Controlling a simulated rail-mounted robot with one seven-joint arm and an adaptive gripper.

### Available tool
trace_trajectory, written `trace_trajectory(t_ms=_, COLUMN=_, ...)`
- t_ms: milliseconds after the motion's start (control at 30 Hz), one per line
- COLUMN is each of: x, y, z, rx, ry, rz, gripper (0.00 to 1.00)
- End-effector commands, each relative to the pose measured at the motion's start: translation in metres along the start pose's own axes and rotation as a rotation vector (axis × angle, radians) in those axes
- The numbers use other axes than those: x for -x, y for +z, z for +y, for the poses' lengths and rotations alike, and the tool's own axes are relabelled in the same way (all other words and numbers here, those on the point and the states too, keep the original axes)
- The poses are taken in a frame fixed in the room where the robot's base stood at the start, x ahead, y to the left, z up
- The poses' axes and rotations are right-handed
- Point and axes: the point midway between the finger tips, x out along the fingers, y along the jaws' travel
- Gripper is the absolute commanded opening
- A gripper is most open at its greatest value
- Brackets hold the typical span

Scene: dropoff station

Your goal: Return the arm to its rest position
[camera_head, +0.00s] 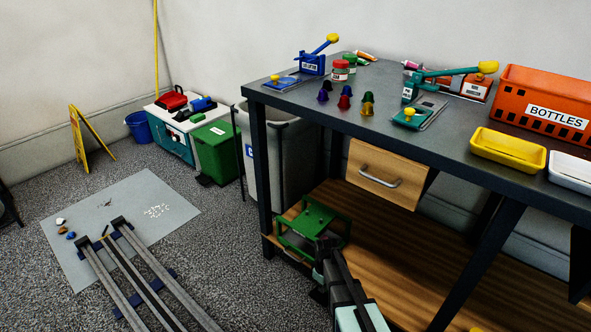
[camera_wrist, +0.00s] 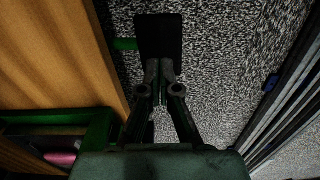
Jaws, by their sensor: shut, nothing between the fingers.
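My gripper (camera_wrist: 164,72) is shut and empty, with its fingers together in the wrist view. It is low, beside the table's lower wooden shelf. A black plate (camera_wrist: 158,32) with a short green bar at its left shows just past the fingertips, over the speckled floor. I cannot tell whether they touch. In the head view my arm reaches up from the bottom edge, close to a green frame-like container (camera_head: 315,213) at the left end of the shelf. The arm hides part of it. Its green rim also shows in the wrist view (camera_wrist: 95,130), with a pink thing inside.
The dark table (camera_head: 440,128) above holds levered devices, colored cups, trays and an orange bottle crate (camera_head: 535,98). A drawer (camera_head: 383,174) hangs below it. A grey bin (camera_head: 275,150) and green bin (camera_head: 217,152) stand left. Floor rails (camera_head: 140,270) run at lower left.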

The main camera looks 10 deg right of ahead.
Motion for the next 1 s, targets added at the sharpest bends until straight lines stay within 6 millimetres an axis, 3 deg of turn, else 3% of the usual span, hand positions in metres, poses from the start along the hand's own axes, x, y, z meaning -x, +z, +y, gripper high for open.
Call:
trace_trajectory(t_ms=167, x=0.003, y=0.017, z=-0.015, rx=-0.187, ry=-0.014, rz=-0.019, gripper=0.0)
trace_trajectory(t_ms=300, x=0.022, y=0.07, z=-0.062, rx=-0.379, ry=-0.06, rz=-0.1, gripper=0.0)
trace_trajectory(t_ms=467, x=0.046, y=0.119, z=-0.106, rx=-0.514, ry=-0.096, rz=-0.188, gripper=0.0)
trace_trajectory(t_ms=767, x=0.109, y=0.206, z=-0.183, rx=-0.673, ry=-0.143, rz=-0.35, gripper=0.0)
trace_trajectory(t_ms=1000, x=0.171, y=0.265, z=-0.235, rx=-0.717, ry=-0.176, rz=-0.463, gripper=0.0)
